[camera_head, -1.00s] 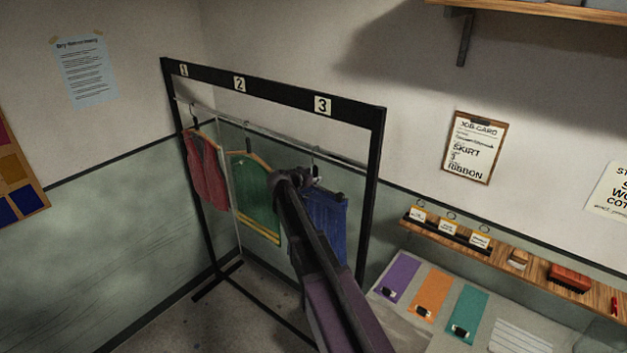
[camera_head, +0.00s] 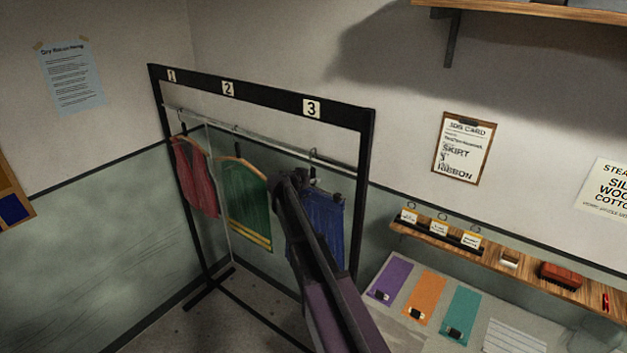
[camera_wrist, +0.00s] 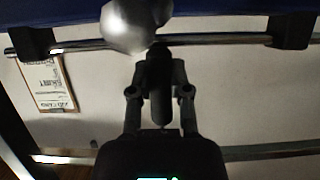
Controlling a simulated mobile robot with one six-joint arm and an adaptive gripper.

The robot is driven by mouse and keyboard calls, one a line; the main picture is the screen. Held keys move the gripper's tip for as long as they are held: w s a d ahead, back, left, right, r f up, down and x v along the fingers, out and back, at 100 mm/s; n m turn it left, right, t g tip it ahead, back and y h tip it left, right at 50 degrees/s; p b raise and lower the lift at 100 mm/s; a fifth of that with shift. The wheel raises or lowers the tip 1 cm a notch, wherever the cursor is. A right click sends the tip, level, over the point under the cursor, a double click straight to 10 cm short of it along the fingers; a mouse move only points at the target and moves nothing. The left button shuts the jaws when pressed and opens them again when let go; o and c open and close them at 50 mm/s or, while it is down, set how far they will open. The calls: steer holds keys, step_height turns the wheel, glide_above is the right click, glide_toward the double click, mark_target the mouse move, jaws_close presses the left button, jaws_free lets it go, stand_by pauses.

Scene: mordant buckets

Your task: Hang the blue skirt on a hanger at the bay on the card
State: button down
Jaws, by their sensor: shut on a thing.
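The blue skirt (camera_head: 325,218) hangs from a clip hanger (camera_head: 313,172) under the rack's right part, below the number 3 plate (camera_head: 311,108). My gripper (camera_head: 306,184) is at the hanger, partly hidden by my arm. In the wrist view my gripper (camera_wrist: 158,75) is shut on the hanger's dark middle part; the hanger's bar (camera_wrist: 220,41) and black clips show, with the skirt's edge (camera_wrist: 220,7) at the top. The hook overlaps the rail (camera_head: 270,142); I cannot tell if it rests there. The job card (camera_head: 463,147) reads skirt, ribbon and a blurred character resembling 3.
A red garment (camera_head: 196,175) hangs at bay 1 and a green one (camera_head: 247,203) at bay 2. The rack's black post (camera_head: 362,205) stands just right of the skirt. A shelf (camera_head: 520,262) with tags and brushes and a table with coloured swatches are at right.

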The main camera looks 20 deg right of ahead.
steer(key=shift+f, duration=0.4)
